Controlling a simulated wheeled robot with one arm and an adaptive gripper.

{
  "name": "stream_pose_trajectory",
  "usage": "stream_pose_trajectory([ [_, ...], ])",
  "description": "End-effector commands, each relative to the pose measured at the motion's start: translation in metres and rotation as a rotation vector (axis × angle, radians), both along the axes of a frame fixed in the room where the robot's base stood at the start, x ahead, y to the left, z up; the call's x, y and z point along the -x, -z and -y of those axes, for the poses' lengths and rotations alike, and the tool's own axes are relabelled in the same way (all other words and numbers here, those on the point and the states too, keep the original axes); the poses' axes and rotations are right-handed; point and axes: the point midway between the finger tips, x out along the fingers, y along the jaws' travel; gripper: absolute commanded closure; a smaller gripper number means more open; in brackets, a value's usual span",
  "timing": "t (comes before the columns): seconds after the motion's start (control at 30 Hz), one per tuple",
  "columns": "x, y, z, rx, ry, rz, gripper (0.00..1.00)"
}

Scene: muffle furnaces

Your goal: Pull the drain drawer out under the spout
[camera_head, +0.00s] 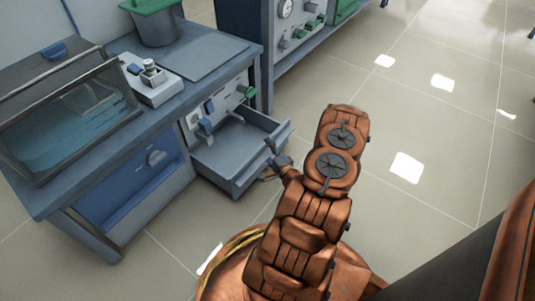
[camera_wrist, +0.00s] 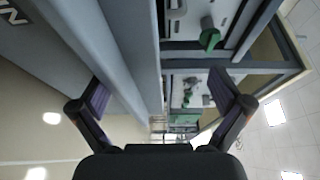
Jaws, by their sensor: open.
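The grey drain drawer (camera_head: 237,178) stands pulled out from the bench below the control panel, its open inside showing in the head view. A blue-grey spout-like fitting (camera_head: 205,126) sits on the panel above the drawer's left part. My gripper (camera_head: 276,158) is at the drawer's front, near the middle of its top edge. In the wrist view my gripper (camera_wrist: 160,82) is open, with one finger on each side of the picture. The grey drawer front (camera_wrist: 105,60) runs between the fingers. I cannot tell whether either finger touches it.
The bench top (camera_head: 190,60) carries a glass-fronted box (camera_head: 70,115) at left, a small white device (camera_head: 150,82) and a green-lidded pot (camera_head: 155,25). A green knob (camera_head: 247,91) is on the panel. Another bench (camera_head: 290,50) stands behind. The tiled floor at right is clear.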

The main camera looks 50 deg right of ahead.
Motion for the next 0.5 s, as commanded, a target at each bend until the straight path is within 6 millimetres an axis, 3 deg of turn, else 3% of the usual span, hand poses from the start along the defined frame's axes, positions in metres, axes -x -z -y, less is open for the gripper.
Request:
stream_pose_trajectory([
  [0.03, -0.001, -0.026, 0.003, 0.014, -0.003, 0.038, 0.28],
  [0.3, 0.002, -0.07, 0.002, 0.051, 0.008, 0.044, 0.28],
  [0.5, 0.001, -0.084, -0.005, 0.067, 0.007, 0.042, 0.28],
])
